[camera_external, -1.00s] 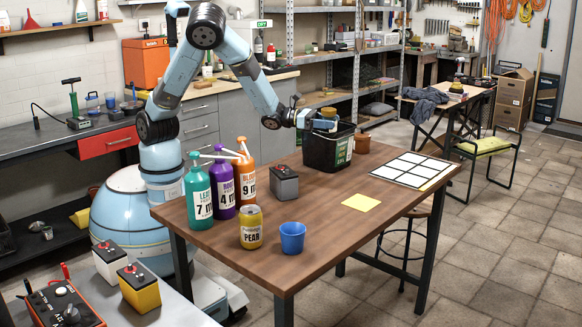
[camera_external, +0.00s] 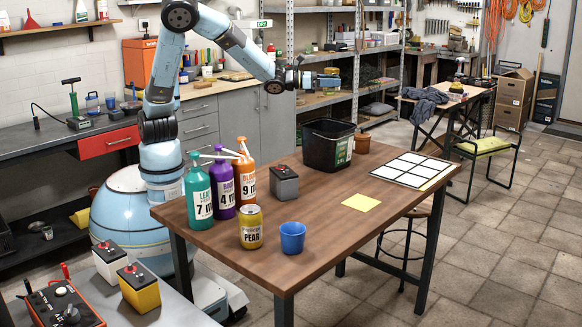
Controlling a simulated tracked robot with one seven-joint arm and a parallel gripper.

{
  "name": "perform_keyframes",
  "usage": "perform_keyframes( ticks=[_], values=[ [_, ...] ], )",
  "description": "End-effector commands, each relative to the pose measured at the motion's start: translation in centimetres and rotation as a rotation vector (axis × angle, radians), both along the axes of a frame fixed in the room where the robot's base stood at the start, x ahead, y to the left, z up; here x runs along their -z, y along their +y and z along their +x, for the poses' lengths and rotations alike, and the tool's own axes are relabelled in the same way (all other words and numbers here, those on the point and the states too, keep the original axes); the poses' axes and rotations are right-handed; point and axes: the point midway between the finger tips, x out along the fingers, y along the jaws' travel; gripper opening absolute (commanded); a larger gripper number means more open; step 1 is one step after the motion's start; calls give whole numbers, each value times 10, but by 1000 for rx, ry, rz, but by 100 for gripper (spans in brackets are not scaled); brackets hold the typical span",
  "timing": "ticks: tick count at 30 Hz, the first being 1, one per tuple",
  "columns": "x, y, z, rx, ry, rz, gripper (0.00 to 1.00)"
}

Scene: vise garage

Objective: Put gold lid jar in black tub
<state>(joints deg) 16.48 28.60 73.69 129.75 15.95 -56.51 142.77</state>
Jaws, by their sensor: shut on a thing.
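The black tub (camera_external: 318,150) stands upright on the wooden table toward its far side, open at the top, with a green and white label on its right side. My gripper (camera_external: 328,78) is raised well above the tub and shut on the gold lid jar (camera_external: 331,71). The jar is small in the external view and partly covered by the fingers. It is apart from the tub. The bottom of the tub's inside is hidden.
Pump bottles (camera_external: 223,180), a yellow can (camera_external: 251,227), a blue cup (camera_external: 292,237) and a grey battery-like box (camera_external: 285,183) stand on the table (camera_external: 330,215). A brown pot (camera_external: 362,143) stands right of the tub. A white grid board (camera_external: 412,169) lies at the right.

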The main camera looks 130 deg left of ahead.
Motion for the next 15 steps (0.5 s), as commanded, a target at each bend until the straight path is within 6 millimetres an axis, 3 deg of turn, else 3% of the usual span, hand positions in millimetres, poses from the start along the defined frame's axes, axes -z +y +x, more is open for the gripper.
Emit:
perform_keyframes(
  ticks=[1, 15],
  values=[
    [-7, -1, 0, 2, -4, 1, 32],
    [-8, -54, 23, 254, -9, 24, 32]
  ],
)
